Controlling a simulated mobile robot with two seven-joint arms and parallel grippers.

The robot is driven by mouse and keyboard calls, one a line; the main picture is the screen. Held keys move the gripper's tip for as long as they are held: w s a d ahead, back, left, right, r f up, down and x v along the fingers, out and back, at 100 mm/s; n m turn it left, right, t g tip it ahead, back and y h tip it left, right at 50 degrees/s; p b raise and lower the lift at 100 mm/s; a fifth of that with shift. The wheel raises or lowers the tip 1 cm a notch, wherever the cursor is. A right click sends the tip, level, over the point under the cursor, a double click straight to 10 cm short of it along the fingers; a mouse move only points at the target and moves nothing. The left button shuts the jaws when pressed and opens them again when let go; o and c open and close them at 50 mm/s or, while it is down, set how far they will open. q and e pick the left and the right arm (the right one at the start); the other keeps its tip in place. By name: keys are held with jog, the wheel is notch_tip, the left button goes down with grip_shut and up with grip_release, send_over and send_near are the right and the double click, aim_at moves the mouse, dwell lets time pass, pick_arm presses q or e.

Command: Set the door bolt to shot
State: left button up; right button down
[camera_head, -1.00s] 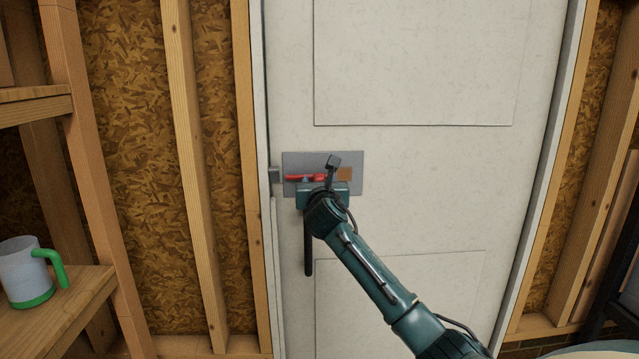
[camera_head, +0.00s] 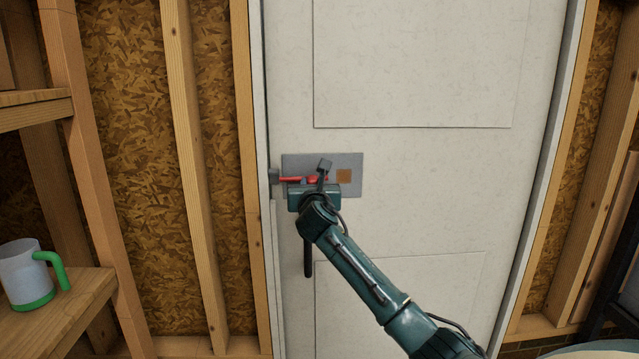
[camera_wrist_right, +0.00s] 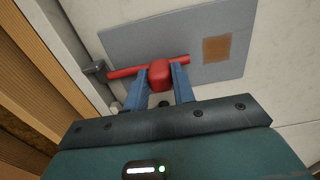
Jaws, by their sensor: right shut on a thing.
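The door bolt is a red rod (camera_wrist_right: 125,72) with a red knob (camera_wrist_right: 160,75), mounted on a grey plate (camera_head: 350,160) on the white door (camera_head: 410,190). My right gripper (camera_wrist_right: 160,88) is shut on the red knob, its blue fingers on either side of it. In the head view the right gripper (camera_head: 312,182) covers part of the bolt. The rod's left end reaches the grey keeper (camera_head: 274,176) at the door's left edge; it also shows in the right wrist view (camera_wrist_right: 95,68). An orange-brown patch (camera_head: 344,176) is on the plate's right part. My left gripper is not in view.
A dark vertical door handle (camera_head: 308,258) hangs below the plate. A wooden shelf (camera_head: 75,310) at left holds a white mug with a green handle (camera_head: 22,275). Wooden studs flank the door.

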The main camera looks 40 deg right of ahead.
jog(key=shift+w+a+r, duration=0.1)
jog(key=shift+w+a, duration=0.2)
jog(key=shift+a, duration=0.25)
jog(key=shift+w+a, duration=0.3)
jog(key=shift+a, duration=0.2)
jog(key=c, duration=1.2)
grip_release()
jog(key=shift+o, duration=0.2)
jog(key=v, duration=1.3)
jog(key=shift+b, duration=0.3)
jog(key=shift+s, duration=0.1)
